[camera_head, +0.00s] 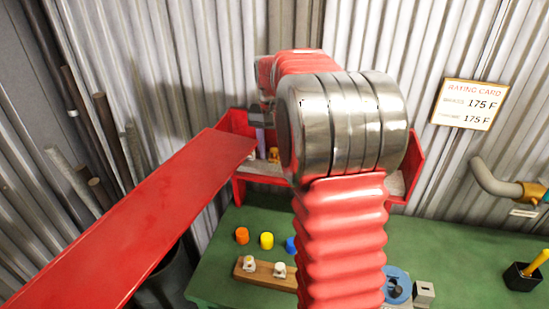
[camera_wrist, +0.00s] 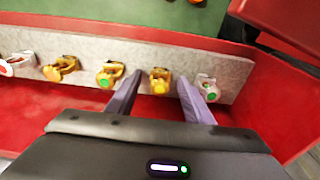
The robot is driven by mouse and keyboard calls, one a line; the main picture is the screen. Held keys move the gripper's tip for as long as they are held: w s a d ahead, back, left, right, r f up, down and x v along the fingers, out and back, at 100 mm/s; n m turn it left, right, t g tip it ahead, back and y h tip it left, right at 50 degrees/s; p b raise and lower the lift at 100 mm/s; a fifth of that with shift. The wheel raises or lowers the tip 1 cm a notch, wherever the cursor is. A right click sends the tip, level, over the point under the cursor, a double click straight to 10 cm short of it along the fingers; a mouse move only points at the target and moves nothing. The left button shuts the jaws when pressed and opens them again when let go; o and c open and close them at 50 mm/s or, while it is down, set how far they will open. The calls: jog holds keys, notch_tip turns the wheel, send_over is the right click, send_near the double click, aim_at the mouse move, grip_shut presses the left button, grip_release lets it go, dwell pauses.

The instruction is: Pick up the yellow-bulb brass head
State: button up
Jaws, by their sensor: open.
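The yellow-bulb brass head (camera_wrist: 160,80) sits on a grey shelf strip (camera_wrist: 100,45) in the wrist view. My gripper (camera_wrist: 159,76) is open, with one purple finger on each side of the head. A gap shows between the head and each finger, and I cannot tell how far the fingertips are above the shelf. In the head view my gripper (camera_head: 261,143) is over the left part of the red shelf, with a brass head (camera_head: 273,155) just right of its fingers. My arm hides the shelf's middle there.
In the wrist view a green-bulb brass head (camera_wrist: 110,75) and an orange-bulb one (camera_wrist: 61,68) stand left, and a green-bulb silver head (camera_wrist: 208,87) stands close right. A red shelf wall (camera_wrist: 285,90) closes the right end. A green bench (camera_head: 450,255) lies below.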

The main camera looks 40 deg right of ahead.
aim_at(274, 148)
jog(key=shift+c, duration=0.6)
grip_shut()
jog(key=shift+r, duration=0.1)
notch_tip(274, 148, up, 9)
jog(key=shift+r, duration=0.45)
jog(key=shift+s, duration=0.1)
dwell(0.4)
